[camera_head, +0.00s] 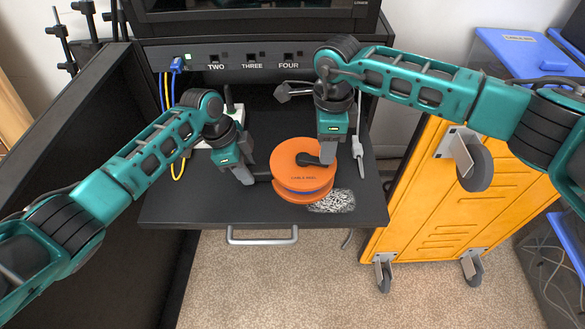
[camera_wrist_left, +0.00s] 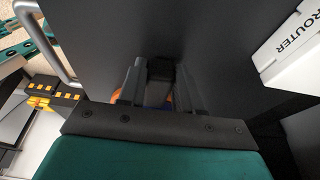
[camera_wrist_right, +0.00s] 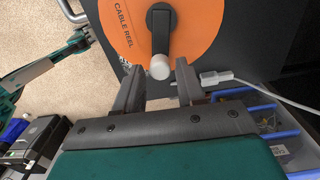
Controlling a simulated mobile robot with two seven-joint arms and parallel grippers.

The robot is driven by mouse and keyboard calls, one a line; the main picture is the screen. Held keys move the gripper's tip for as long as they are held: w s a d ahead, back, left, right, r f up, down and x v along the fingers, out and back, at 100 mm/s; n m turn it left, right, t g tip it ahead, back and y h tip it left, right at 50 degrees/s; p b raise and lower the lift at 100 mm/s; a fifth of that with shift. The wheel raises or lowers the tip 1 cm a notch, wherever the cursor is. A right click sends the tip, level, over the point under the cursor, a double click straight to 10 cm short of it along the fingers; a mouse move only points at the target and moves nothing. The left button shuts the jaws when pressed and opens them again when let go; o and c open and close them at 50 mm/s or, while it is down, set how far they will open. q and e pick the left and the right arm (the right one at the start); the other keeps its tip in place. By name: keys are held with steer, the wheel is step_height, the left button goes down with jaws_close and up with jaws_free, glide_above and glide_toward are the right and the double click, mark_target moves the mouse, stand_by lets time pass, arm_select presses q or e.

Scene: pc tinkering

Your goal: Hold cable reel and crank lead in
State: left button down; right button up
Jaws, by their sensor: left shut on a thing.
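The orange cable reel (camera_head: 290,183) sits on the black pull-out shelf, its label up. A dark crank arm (camera_wrist_right: 160,35) with a pale knob (camera_wrist_right: 160,67) shows on its face in the right wrist view. My left gripper (camera_head: 250,178) is at the reel's left side, shut on its dark handle (camera_wrist_left: 159,82); the reel is mostly hidden in the left wrist view. My right gripper (camera_wrist_right: 158,82) is over the reel from above, fingers apart, with the knob in line with the gap between them. The white lead (camera_head: 359,135) runs down to a white plug on the shelf's right side.
The shelf (camera_head: 190,205) has a front handle (camera_head: 262,238). A white router (camera_wrist_left: 290,45) stands behind my left gripper. A port panel with a blue plug (camera_head: 177,65) is at the back. A scribbled patch (camera_head: 332,202) lies beside the reel.

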arm_select(q)
steer(key=shift+s+a+f, duration=0.1)
steer(key=shift+f, duration=0.05)
arm_select(e)
steer(key=shift+o, duration=0.9)
steer(key=shift+r, duration=2.25)
step_height(320, 180, up, 12)
arm_select(q)
steer(key=c, duration=0.7)
jaws_free()
